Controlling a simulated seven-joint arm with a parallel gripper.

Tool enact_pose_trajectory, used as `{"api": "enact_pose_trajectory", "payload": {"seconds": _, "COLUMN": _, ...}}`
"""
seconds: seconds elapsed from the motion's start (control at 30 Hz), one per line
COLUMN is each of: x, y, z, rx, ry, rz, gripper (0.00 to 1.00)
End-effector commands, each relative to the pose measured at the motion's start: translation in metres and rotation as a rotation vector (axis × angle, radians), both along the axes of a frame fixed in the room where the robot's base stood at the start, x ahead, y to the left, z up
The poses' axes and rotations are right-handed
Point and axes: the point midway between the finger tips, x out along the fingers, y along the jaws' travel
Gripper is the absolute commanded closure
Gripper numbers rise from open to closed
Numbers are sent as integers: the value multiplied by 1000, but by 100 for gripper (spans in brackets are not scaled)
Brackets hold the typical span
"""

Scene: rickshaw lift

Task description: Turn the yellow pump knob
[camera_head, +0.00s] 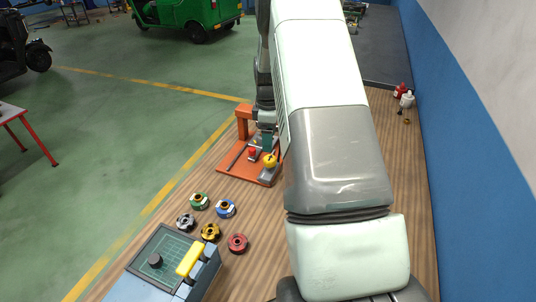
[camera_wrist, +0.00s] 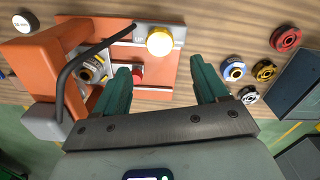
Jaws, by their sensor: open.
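The round yellow pump knob (camera_head: 269,161) sits on a grey plate on the orange lift stand (camera_head: 236,170). In the wrist view the knob (camera_wrist: 159,40) shows whole, beside a label reading "UP". My gripper (camera_head: 267,142) is above the stand, close to the knob. In the wrist view my gripper (camera_wrist: 164,80) has its two green fingers spread wide apart with nothing between them. I cannot tell the exact height gap.
A red button (camera_wrist: 138,70) is near the left finger. A black hose (camera_wrist: 84,46) arches over the orange frame. Several coloured round parts (camera_head: 210,231) lie on the wooden table (camera_head: 259,213), with a blue-grey box (camera_head: 163,260) bearing a yellow handle nearby.

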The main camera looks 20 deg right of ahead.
Motion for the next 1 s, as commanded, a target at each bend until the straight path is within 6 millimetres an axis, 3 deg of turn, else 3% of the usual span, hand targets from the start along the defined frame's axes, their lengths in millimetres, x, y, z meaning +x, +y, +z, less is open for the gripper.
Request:
{"api": "enact_pose_trajectory", "payload": {"seconds": 0.1, "x": -1, "y": 1, "z": -26, "rx": 1, "ry": 3, "rz": -1, "gripper": 27}}
{"api": "enact_pose_trajectory", "payload": {"seconds": 0.33, "x": 0, "y": 0, "z": -63, "rx": 0, "ry": 1, "rz": -1, "gripper": 27}}
{"api": "enact_pose_trajectory", "payload": {"seconds": 0.5, "x": 0, "y": 0, "z": -75, "rx": 0, "ry": -1, "rz": -2, "gripper": 27}}
{"api": "enact_pose_trajectory", "payload": {"seconds": 0.8, "x": 0, "y": 0, "z": -77, "rx": 0, "ry": -2, "rz": -2, "gripper": 27}}
{"api": "enact_pose_trajectory", "payload": {"seconds": 1.0, "x": 0, "y": 0, "z": -77, "rx": 0, "ry": -1, "rz": -2, "gripper": 56}}
